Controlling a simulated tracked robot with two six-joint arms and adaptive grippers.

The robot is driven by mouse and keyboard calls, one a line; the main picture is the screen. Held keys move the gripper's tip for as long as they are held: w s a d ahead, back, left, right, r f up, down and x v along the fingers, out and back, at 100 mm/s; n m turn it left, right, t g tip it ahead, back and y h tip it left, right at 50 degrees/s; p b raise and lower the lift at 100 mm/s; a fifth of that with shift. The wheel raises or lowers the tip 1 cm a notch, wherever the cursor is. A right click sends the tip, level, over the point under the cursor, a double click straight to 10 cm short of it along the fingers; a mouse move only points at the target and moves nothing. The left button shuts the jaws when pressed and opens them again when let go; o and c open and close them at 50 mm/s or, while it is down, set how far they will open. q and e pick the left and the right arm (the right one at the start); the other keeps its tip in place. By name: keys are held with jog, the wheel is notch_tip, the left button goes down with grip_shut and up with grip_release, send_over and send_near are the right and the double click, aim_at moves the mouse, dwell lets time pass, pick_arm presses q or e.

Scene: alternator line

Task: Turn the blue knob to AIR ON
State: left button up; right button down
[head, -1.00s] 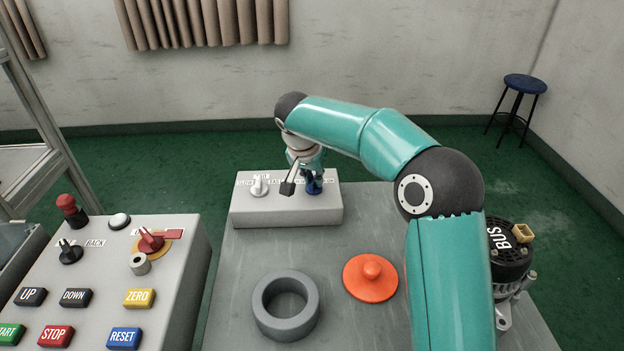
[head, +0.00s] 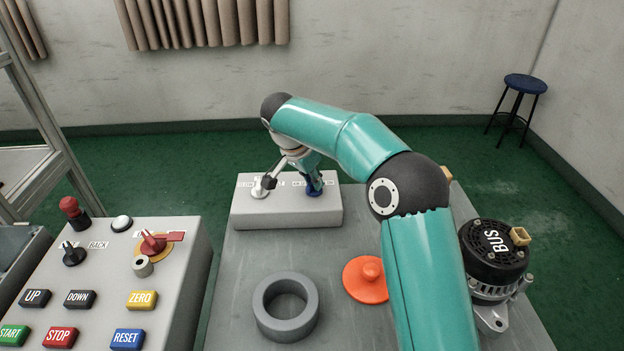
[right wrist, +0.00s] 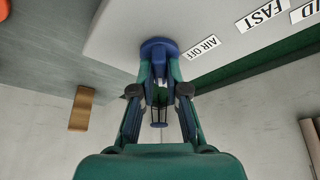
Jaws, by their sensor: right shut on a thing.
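The blue knob (head: 313,190) stands on the right part of the light grey control box (head: 286,214). My right gripper (head: 314,179) is over it. In the right wrist view both fingers of my right gripper (right wrist: 160,70) close on the sides of the blue knob (right wrist: 157,46). A label reading AIR OFF (right wrist: 202,46) lies beside the knob. The knob's pointer direction is hidden by the fingers, and I cannot read an AIR ON label. My left gripper is in neither view.
A white knob (head: 259,190) sits left on the same box, partly covered by my wrist. A grey ring (head: 286,332), an orange lidded disc (head: 364,287) and an alternator (head: 492,262) stand on the table. A button panel (head: 185,290) is at left.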

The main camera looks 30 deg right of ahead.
jog(key=shift+w+a, duration=0.15)
jog(key=shift+a, duration=0.1)
jog(key=c, duration=1.2)
grip_release()
jog(key=shift+d, duration=0.1)
jog(key=v, duration=1.2)
jog(key=shift+f, duration=0.1)
